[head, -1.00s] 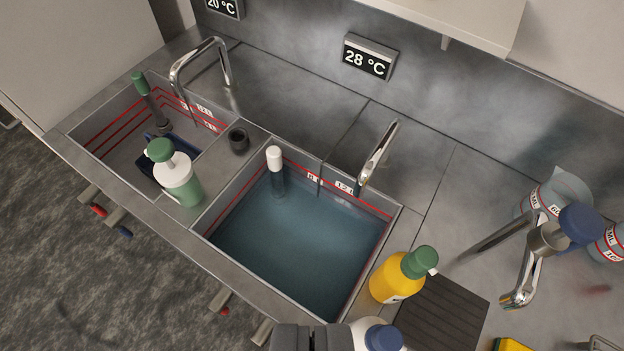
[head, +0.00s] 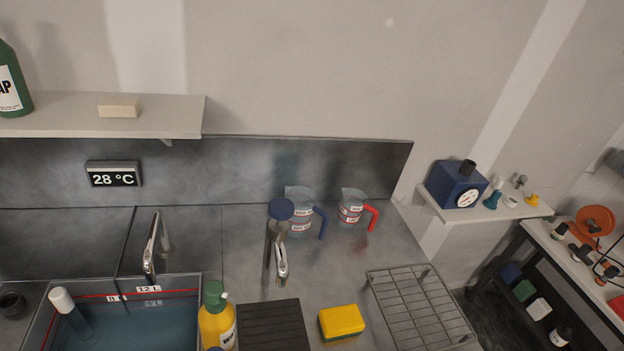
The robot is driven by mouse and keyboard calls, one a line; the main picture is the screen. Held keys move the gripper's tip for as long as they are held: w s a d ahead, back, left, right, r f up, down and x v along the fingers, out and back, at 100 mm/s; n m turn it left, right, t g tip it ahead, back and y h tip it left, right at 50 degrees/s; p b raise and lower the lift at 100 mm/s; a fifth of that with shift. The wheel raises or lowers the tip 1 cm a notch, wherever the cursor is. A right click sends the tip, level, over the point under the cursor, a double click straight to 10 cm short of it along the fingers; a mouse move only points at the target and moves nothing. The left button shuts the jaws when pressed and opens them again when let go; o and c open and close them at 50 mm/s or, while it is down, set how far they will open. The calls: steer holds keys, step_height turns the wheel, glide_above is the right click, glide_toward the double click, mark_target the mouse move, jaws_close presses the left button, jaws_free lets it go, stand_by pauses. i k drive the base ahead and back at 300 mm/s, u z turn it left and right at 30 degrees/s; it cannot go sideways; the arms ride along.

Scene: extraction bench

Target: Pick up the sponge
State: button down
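The sponge (head: 341,321) is a yellow block with a dark green underside. It lies on the steel bench near the bottom middle of the head view, between a dark ribbed mat and a wire rack. Nothing covers it. My gripper is not visible in the head view now.
The ribbed mat (head: 273,326) lies left of the sponge, with a yellow bottle (head: 217,318) beyond it. The wire rack (head: 421,306) is to the right. A faucet (head: 279,255) and two measuring jugs, blue-handled (head: 301,212) and red-handled (head: 351,206), stand behind. A water-filled sink (head: 150,328) is at left.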

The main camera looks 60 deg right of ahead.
mark_target(344, 321)
steer(key=z, duration=0.5)
steer(key=k, duration=1.3)
steer(key=z, duration=0.3)
steer(key=i, duration=0.85)
steer(key=z, duration=0.35)
